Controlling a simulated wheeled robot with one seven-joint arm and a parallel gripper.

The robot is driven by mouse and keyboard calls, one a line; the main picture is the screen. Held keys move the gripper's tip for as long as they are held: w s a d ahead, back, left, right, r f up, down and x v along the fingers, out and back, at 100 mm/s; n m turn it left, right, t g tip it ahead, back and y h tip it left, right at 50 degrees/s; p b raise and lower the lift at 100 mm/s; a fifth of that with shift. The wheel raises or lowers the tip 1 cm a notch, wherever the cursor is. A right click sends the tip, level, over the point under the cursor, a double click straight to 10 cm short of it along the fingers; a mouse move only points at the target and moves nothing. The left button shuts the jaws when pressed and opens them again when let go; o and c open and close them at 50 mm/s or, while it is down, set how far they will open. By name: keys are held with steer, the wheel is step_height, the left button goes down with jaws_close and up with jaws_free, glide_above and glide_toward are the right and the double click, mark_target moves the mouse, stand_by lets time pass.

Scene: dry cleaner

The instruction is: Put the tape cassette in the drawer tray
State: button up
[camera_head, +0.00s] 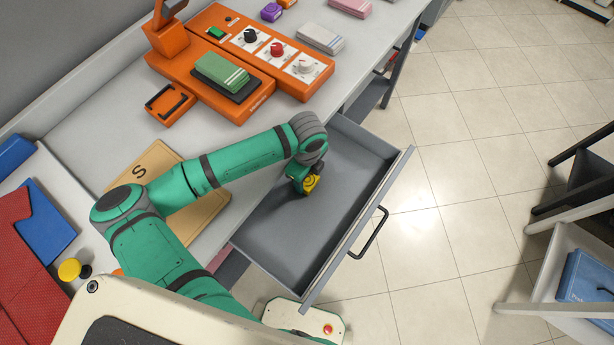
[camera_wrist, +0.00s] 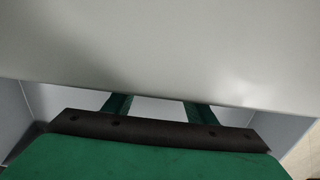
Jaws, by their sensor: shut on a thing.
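The drawer tray (camera_head: 280,245) is a grey open drawer, pulled out from under the counter, with a bare floor. My gripper (camera_head: 307,187) reaches down over the drawer, near its middle and close to the counter side. It is shut on a small yellow thing, which I take to be the tape cassette (camera_head: 313,182). The cassette is partly hidden by the gripper, and I cannot tell whether it touches the drawer floor. In the wrist view, the fingers (camera_wrist: 158,108) run behind a pale surface that hides their tips and the cassette.
The counter (camera_head: 95,115) holds an orange machine (camera_head: 210,75) with knobs, a green stack (camera_head: 222,72) and a tan board (camera_head: 150,165). A black handle (camera_head: 371,233) sticks out from the drawer front.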

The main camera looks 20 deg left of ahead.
mark_target(307, 180)
steer(key=shift+f, duration=0.2)
steer(key=o, duration=1.1)
step_height(307, 180, up, 12)
steer(key=shift+r, duration=0.1)
